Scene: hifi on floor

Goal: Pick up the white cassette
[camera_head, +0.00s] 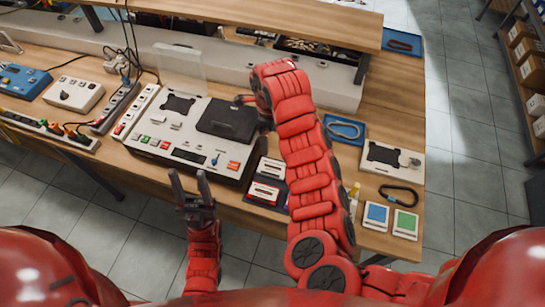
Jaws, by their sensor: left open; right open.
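Small cassettes with white on them lie in a dark holder at the table's front edge, just left of my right arm. One is white and grey (270,168); another is white with a red label (264,192). I cannot tell for sure which is the white cassette. My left gripper (188,176) is open and empty, fingers upward, in front of the table edge and left of the holder. My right arm arches over the table. Its gripper (243,99) is beside the dark lid of the console, partly hidden by the arm; nothing shows in it.
A large white and grey console (190,134) with buttons fills the middle of the table. Carabiners (399,196), a flat white device (392,160) and a raised shelf (270,22) surround the work area.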

